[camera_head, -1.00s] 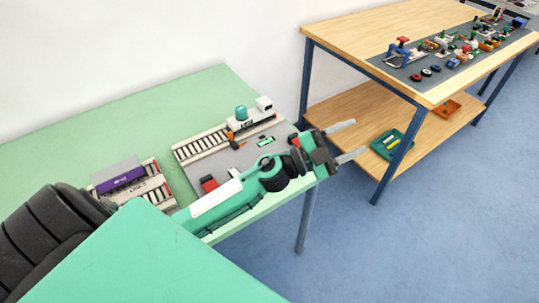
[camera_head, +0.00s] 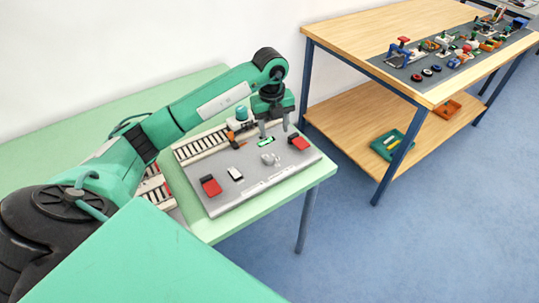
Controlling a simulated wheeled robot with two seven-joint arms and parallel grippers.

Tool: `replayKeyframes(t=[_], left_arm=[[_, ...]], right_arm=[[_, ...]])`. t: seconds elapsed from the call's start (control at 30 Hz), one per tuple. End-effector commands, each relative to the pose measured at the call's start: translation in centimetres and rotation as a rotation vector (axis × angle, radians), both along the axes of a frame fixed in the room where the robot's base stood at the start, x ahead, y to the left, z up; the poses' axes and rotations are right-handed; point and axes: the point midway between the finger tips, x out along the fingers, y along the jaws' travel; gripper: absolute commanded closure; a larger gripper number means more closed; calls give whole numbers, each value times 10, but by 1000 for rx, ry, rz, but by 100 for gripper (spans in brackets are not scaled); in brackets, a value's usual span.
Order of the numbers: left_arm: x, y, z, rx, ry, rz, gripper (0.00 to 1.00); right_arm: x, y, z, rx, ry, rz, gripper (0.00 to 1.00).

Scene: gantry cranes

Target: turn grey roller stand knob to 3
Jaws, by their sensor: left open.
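A grey roller stand (camera_head: 228,193) lies on the green table, with a red block at its left and another at its right. A small light grey piece, which looks like the knob (camera_head: 268,159), stands out on its top. Any numbers around it are too small to read. My left gripper (camera_head: 274,130) points down over the far part of the stand, behind the knob, open and empty. A small green strip (camera_head: 266,142) lies between the gripper and the knob. My right gripper is not in view.
A track piece (camera_head: 200,146) with a white and teal model lies behind the stand. The green table (camera_head: 322,170) ends just right of it. A wooden workbench (camera_head: 345,35) with many small parts stands farther right, across a floor gap.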

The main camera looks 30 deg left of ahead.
Motion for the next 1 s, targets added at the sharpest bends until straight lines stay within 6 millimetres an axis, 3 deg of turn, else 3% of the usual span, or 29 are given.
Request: replayKeyframes(t=[0.13, 0.27, 0.5, 0.7, 1.0], left_arm=[[-1, 15, 3, 57, 19, 38, 48], [-2, 15, -10, 60, 24, 40, 48], [-2, 15, -58, 57, 25, 38, 48], [-2, 14, -99, 56, 23, 37, 48], [-1, 15, -130, 57, 20, 36, 48]], right_arm=[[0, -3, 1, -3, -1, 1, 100], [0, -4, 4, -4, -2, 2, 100], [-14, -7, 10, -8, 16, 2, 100], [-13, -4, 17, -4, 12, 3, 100], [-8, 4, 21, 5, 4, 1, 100]])
